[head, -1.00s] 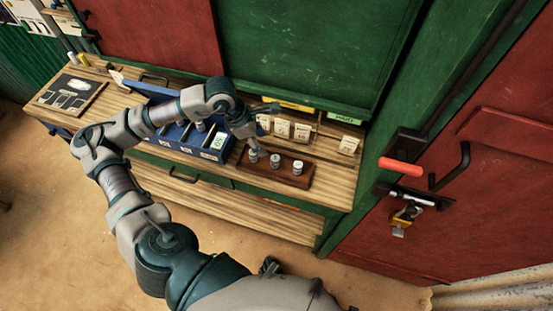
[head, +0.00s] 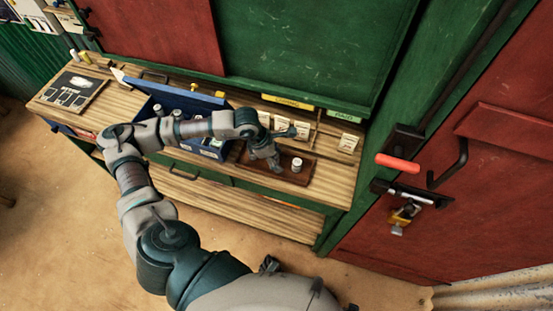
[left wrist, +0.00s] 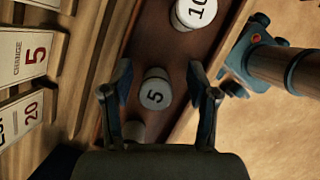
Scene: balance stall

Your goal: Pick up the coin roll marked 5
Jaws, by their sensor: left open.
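The coin roll marked 5 (left wrist: 155,92) stands upright on the dark wooden tray (left wrist: 150,35), which also shows in the head view (head: 285,177). My left gripper (left wrist: 160,76) is open, with one finger on each side of this roll in the left wrist view; I cannot tell whether they touch it. In the head view the left gripper (head: 276,166) is low over the tray and hides the roll. A roll marked 10 (left wrist: 196,12) stands beyond the fingertips and also shows in the head view (head: 297,165). My right gripper is out of view.
Another roll (left wrist: 133,131) is partly hidden near the gripper's base. Cards marked 5 (left wrist: 28,52) and 20 (left wrist: 20,112) stand along the tray's back side. A blue divided box (head: 190,95) is to the left on the counter, partly behind my arm.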

